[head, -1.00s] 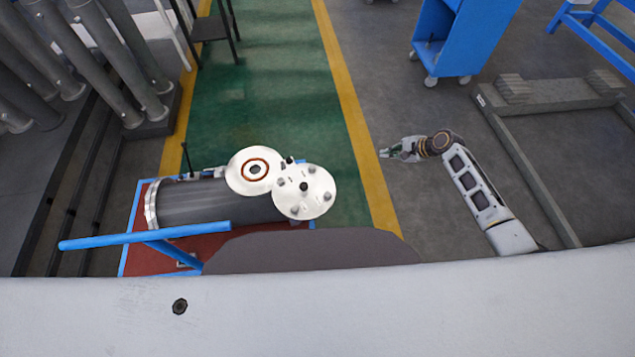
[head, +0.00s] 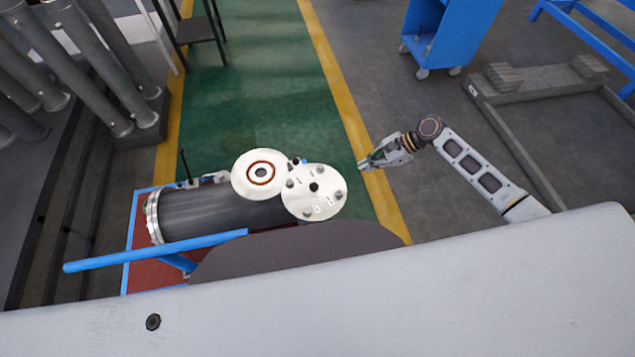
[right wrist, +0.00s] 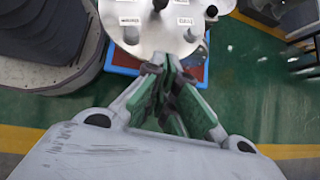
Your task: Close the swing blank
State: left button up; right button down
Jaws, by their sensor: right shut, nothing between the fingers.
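The dark cylindrical shell (head: 205,212) lies on a low red platform in the head view. A pale flange face with a red-brown ring and a central hole (head: 250,182) shows at its right end. The swing blank (head: 322,207), a pale round disc with several knobs, is swung out to the right, partly overlapping that flange. It also shows at the top of the right wrist view (right wrist: 150,38). My right gripper (head: 364,165) is shut and empty, to the right of the blank and apart from it in the head view. Its fingers (right wrist: 172,66) appear just below the blank's edge in the wrist view. My left gripper is not in view.
A blue bar (head: 150,251) crosses in front of the shell. The red platform (head: 150,276) has a blue edge. Grey pipes (head: 95,70) stand at the upper left. A blue cart (head: 440,35) stands at the back right.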

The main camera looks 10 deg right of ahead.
jog(key=s+a, duration=0.1)
jog(key=a, duration=0.1)
jog(key=b, duration=0.1)
send_near(329, 189)
jog(key=shift+w+a+f+g, duration=0.2)
jog(key=shift+a+f, duration=0.25)
jog(key=shift+f, duration=0.15)
jog(key=shift+w+a+f+g, duration=0.1)
jog(key=shift+w+a+f, duration=0.1)
jog(key=shift+a+f, duration=0.35)
jog(key=a, duration=0.1)
jog(key=a+f, duration=0.1)
jog(key=a, duration=0.1)
jog(key=shift+a, duration=0.2)
jog(key=shift+a+f, duration=0.1)
jog(key=shift+a, duration=0.55)
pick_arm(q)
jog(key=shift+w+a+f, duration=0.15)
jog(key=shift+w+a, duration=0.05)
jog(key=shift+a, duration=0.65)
pick_arm(e)
jog(key=shift+a, duration=0.1)
